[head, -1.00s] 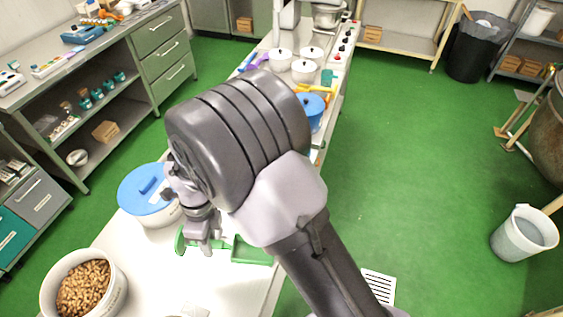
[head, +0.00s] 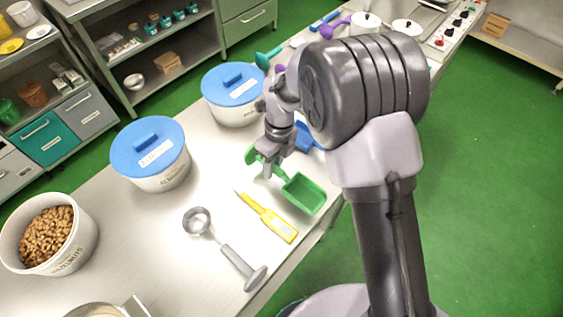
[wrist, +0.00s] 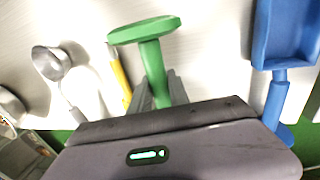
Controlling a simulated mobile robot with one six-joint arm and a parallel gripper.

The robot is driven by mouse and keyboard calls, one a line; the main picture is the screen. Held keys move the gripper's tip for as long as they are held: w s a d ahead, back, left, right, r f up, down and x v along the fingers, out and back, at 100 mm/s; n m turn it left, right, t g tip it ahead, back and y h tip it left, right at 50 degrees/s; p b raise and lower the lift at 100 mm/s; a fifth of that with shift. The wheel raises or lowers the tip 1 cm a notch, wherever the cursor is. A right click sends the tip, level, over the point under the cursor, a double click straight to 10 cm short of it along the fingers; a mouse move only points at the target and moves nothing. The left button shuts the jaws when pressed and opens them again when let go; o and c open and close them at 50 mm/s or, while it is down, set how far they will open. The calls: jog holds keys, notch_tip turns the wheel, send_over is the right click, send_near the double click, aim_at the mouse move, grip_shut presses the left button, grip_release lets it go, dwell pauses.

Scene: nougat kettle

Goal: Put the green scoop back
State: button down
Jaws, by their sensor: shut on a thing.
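The green scoop (head: 303,194) is in my gripper (head: 270,168), over the white worktop (head: 165,225). Its open pan points toward the front right in the head view, and its round end disc shows on the other side of my gripper. In the wrist view the green handle (wrist: 151,68) runs between the two fingers of my gripper (wrist: 158,88), which is shut on it. The pan is hidden there. I cannot tell whether the scoop touches the worktop or hangs just above it.
A yellow tool (head: 268,217) and a metal ladle (head: 238,262) lie close by. A blue scoop (head: 308,138) lies behind my gripper; it also shows in the wrist view (wrist: 287,40). Two blue-lidded tubs (head: 150,155) (head: 233,95) and a nut tub (head: 75,255) line the far side.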

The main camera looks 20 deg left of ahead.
jog(key=w, duration=0.4)
jog(key=shift+w+a+f, duration=0.1)
jog(key=shift+w+f, duration=0.15)
jog(key=shift+w, duration=0.05)
notch_tip(320, 180, down, 4)
jog(key=shift+w+r+b, duration=0.15)
jog(key=shift+b, duration=0.7)
jog(key=shift+r, duration=0.15)
jog(key=c, duration=1.2)
grip_release()
jog(key=shift+c, duration=0.2)
